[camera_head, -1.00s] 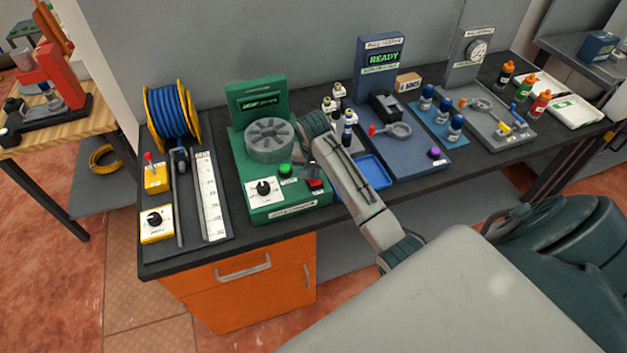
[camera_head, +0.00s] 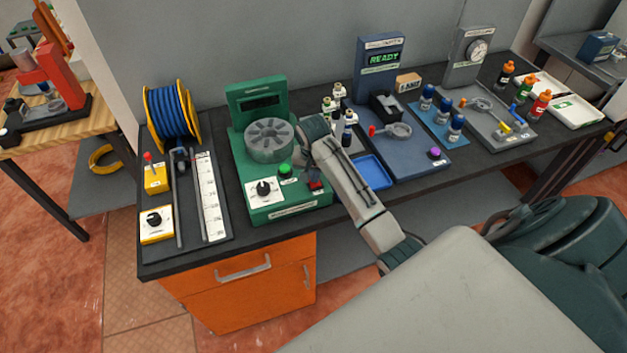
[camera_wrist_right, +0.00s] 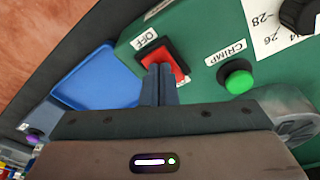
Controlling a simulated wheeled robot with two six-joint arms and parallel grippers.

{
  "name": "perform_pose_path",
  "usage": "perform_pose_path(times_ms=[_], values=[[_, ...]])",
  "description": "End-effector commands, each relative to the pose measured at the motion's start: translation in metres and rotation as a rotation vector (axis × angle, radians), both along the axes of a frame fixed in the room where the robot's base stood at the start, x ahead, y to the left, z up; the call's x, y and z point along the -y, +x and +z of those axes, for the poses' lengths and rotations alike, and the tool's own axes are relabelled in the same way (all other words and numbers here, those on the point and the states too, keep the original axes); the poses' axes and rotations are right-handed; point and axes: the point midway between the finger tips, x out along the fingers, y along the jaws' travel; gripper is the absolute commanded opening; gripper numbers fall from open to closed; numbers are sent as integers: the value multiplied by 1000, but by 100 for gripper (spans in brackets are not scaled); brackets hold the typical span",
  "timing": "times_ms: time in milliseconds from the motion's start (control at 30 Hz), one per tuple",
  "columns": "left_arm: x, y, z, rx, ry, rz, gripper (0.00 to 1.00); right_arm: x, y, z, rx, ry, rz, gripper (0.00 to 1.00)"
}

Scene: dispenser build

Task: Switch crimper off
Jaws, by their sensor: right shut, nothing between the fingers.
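The crimper is a green machine (camera_head: 252,170) on the bench, with a grey round die wheel, a green button and a white dial plate. Its display (camera_head: 262,100) is dark. Its red rocker switch (camera_head: 315,186) sits at the front right corner; in the right wrist view the switch (camera_wrist_right: 176,64) has a black frame and an OFF label (camera_wrist_right: 146,40) beside it. My right gripper (camera_wrist_right: 160,72) is shut and empty, its fingertips at the switch, seemingly touching it and hiding part of it. My left gripper is not in view.
The green CRIMP button (camera_wrist_right: 238,82) is close to the right fingers. A blue tray (camera_head: 374,173) lies right of the crimper. A blue cable spool (camera_head: 168,112) and a white ruler (camera_head: 210,198) stand to the left. Bottles (camera_head: 347,130) stand behind my right arm.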

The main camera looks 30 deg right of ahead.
Motion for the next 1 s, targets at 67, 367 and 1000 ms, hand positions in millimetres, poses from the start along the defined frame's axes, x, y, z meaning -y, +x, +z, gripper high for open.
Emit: perform_pose_path(times_ms=[67, 367, 1000], values=[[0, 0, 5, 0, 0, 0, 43, 0, 1, 8, 2, -1, 0, 0], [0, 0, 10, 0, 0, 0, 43, 0, 1, 31, 4, -1, 0, 0], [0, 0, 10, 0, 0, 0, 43, 0, 0, 69, 1, -1, 0, 0]])
